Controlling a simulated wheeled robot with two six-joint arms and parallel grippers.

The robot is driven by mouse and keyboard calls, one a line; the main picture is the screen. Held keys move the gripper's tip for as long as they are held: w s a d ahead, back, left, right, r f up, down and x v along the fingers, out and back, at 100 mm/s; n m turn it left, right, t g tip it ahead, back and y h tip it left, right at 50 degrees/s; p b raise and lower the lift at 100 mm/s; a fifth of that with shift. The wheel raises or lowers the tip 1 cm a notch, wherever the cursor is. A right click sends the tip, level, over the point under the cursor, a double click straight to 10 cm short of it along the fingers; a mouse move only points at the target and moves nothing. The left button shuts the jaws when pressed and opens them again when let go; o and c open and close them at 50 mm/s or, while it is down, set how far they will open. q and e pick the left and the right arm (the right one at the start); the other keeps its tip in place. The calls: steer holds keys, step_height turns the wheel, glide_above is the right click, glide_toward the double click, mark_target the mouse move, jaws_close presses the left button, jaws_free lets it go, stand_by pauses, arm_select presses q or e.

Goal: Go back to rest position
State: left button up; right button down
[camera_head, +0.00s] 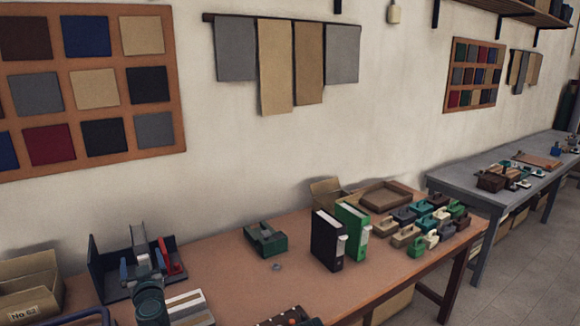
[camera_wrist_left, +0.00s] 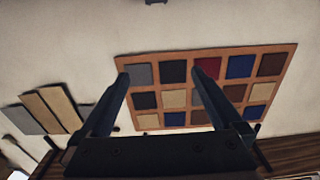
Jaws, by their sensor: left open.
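My left gripper (camera_head: 143,264) is in the head view at the lower left, over the brown worktable and in front of a dark open-fronted holder (camera_head: 108,272). In the left wrist view its two fingers (camera_wrist_left: 160,78) are spread apart with nothing between them. Beyond them are the wall and the swatch board (camera_wrist_left: 180,121), seen upside down. My right gripper is not in view.
The brown table (camera_head: 228,285) has clear room in its middle. A cardboard box (camera_head: 28,283) is at left.

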arm_select(q)
steer(key=w+d+f+m+h, duration=0.1)
steer(key=d+f+m+h, duration=0.2)
steer(key=d, duration=0.5)
steer(key=d+f+m+g+h, duration=0.1)
steer(key=d+f+m+h, duration=0.15)
steer(key=d+h, duration=0.4)
steer(key=w+d+f+m+h, duration=0.1)
steer(key=d+f+m+h, duration=0.2)
steer(key=d, duration=0.5)
steer(key=s+d+f+g, duration=0.5)
steer(key=s+f+g, duration=0.3)
steer(key=s+f, duration=0.1)
steer(key=s+a+f+n+g+y, duration=0.25)
steer(key=s+f+g, duration=0.3)
steer(key=s, duration=0.55)
steer(key=s+d+m+g+y+b, duration=0.1)
steer(key=s+d+m, duration=0.3)
steer(key=d, duration=0.5)
steer(key=shift+s+d+f+y+b, duration=0.3)
steer(key=shift+s+f+y+b, duration=0.1)
steer(key=shift+s+f+b, duration=0.15)
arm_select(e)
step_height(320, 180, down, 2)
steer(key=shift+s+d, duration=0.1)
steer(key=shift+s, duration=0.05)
